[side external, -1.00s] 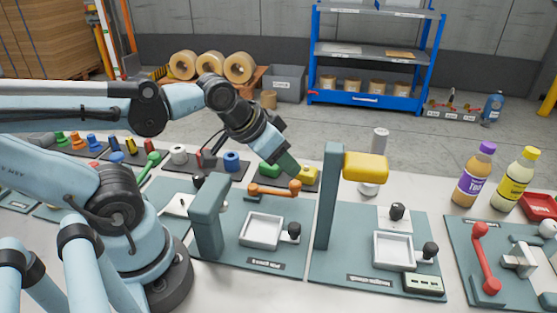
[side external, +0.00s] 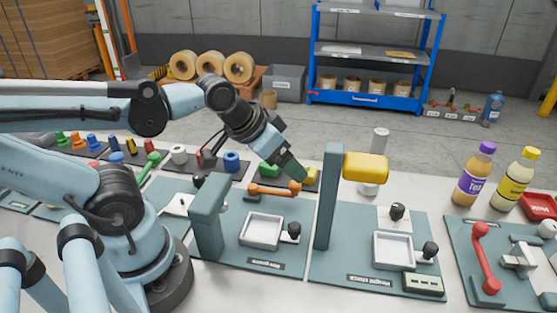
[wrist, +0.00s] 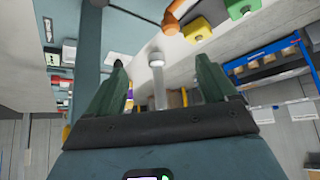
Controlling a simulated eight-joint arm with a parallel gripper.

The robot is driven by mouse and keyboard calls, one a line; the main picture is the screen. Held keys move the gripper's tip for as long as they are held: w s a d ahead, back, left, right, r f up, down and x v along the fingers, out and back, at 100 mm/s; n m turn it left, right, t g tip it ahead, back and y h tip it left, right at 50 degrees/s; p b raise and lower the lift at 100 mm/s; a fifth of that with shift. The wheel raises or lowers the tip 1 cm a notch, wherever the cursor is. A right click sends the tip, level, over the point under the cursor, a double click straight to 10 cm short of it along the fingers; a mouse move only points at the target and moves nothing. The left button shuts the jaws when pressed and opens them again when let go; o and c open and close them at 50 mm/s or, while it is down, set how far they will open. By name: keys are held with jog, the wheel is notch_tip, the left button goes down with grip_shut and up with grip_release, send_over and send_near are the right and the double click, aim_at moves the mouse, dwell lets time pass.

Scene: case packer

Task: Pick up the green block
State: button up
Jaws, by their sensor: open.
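The green block (side external: 269,170) sits on a dark mat behind the orange-handled station in the side view, left of a yellow block (side external: 311,174). In the wrist view the green block (wrist: 240,8) is at the top edge, partly cut off, with the yellow block (wrist: 197,30) below and left of it. My gripper (side external: 299,175) is tilted down to the right, above the orange handle's end and in front of the yellow block. Its green fingers are apart and empty in the wrist view (wrist: 160,62). The green block lies outside them.
The orange handle (side external: 272,188) is close below my gripper. A tall grey-green post (side external: 329,200) with a yellow head (side external: 365,167) stands just right of it. A white cylinder (wrist: 157,60) shows between the fingers in the wrist view. A blue spool (side external: 232,161) stands left of the green block.

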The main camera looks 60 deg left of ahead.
jog(key=w+a+n+g, duration=0.3)
jog(key=a+g, duration=0.1)
jog(key=a, duration=0.4)
jog(key=w+a+n+g, duration=0.3)
jog(key=a+n, duration=0.1)
jog(key=a, duration=0.3)
jog(key=f, duration=0.6)
jog(key=shift+w+a, duration=0.1)
jog(key=shift+w, duration=0.1)
jog(key=shift+s+f, duration=0.2)
jog(key=shift+f, duration=2.75)
jog(key=c, duration=1.2)
jog(key=shift+r, duration=0.1)
